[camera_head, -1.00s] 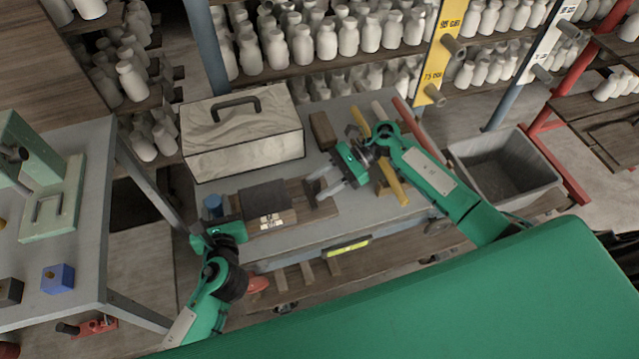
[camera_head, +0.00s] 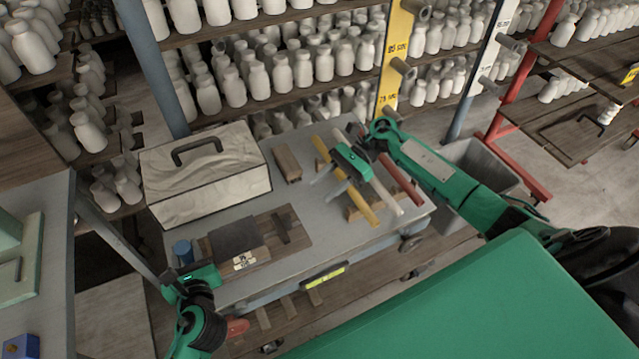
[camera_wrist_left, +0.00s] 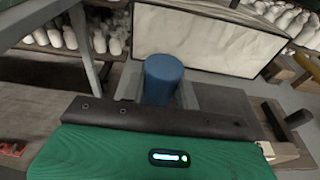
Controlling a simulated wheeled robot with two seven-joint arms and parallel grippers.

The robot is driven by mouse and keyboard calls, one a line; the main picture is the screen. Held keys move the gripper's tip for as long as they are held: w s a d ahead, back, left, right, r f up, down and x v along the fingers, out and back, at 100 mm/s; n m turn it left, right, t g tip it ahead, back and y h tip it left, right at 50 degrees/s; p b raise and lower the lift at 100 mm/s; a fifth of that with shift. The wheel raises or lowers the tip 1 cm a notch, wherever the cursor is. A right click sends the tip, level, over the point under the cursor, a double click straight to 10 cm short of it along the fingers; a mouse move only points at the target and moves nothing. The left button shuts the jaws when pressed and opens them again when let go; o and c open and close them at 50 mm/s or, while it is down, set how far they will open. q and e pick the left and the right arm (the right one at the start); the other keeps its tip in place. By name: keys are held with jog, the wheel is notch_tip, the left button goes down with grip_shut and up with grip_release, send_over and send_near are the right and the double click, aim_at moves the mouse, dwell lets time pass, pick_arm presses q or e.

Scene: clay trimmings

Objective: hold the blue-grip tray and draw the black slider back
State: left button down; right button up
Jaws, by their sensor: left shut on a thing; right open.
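The tray is a brown wooden board (camera_head: 293,240) on the grey bench, with a blue upright grip (camera_head: 182,250) at its left end. The black slider (camera_head: 281,228), with a crosswise handle, lies right of the block. My left gripper (camera_wrist_left: 160,90) is shut on the blue grip, one grey jaw on each side in the left wrist view. My right gripper (camera_head: 322,188) is open and empty, above and to the right of the slider, apart from it.
A white marbled case (camera_head: 205,180) with a dark handle stands behind the tray. A brown wooden block (camera_head: 287,164) lies behind the slider. Yellow (camera_head: 345,182), white and red bars rest on the bench's right side, close to my right gripper. Bottle shelves stand behind.

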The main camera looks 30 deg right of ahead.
pick_arm(q)
jog(key=c, duration=1)
grip_release()
jog(key=shift+d, duration=0.1)
